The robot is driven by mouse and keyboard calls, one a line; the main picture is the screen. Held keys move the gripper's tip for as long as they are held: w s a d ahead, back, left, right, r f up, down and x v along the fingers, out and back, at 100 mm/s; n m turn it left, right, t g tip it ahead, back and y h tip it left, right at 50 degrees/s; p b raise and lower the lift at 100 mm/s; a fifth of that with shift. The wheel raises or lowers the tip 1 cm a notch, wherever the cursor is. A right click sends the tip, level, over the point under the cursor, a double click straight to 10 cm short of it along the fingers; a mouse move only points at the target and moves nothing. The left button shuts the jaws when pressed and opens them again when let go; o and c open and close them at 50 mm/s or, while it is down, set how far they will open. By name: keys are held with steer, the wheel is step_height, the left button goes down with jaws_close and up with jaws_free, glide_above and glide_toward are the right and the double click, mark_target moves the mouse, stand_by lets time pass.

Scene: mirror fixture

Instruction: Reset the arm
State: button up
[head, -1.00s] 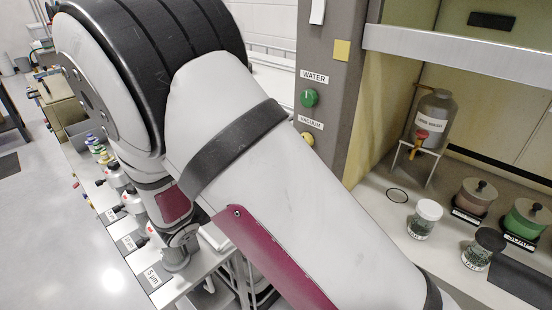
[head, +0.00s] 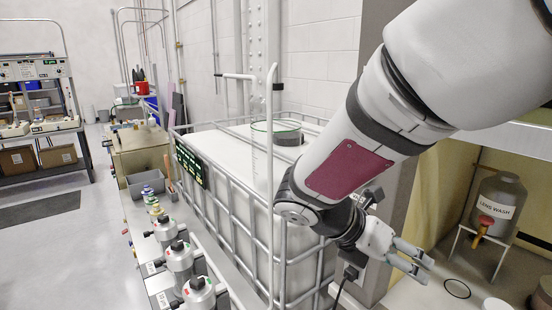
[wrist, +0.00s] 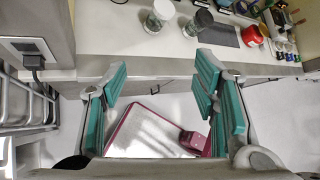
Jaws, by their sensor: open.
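My arm (head: 352,150) reaches from the upper right down to the middle of the head view. It is pale grey with black bands and a burgundy panel. My gripper (head: 428,272) hangs at its end, at the lower right, in front of the fume hood's left side. In the wrist view my gripper (wrist: 160,82) has its teal-padded fingers spread wide with nothing between them. Part of my own burgundy-edged base shows below, between the fingers.
A caged white tank (head: 215,185) stands left of my arm. Jars (wrist: 158,16) stand on the counter. Open floor (head: 60,255) lies at far left.

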steer(key=s+a+r+m+t+y, duration=0.1)
steer(key=s+m+y, duration=0.4)
steer(key=m, duration=0.7)
steer(key=s+a+r+m+t+y, duration=0.2)
steer(key=s+r+m+y, duration=0.3)
steer(key=m, duration=0.8)
steer(key=s+r+t, duration=0.1)
steer(key=s, duration=0.2)
steer(key=shift+m+t+b, duration=0.3)
steer(key=shift+a, duration=0.1)
steer(key=shift+c, duration=0.5)
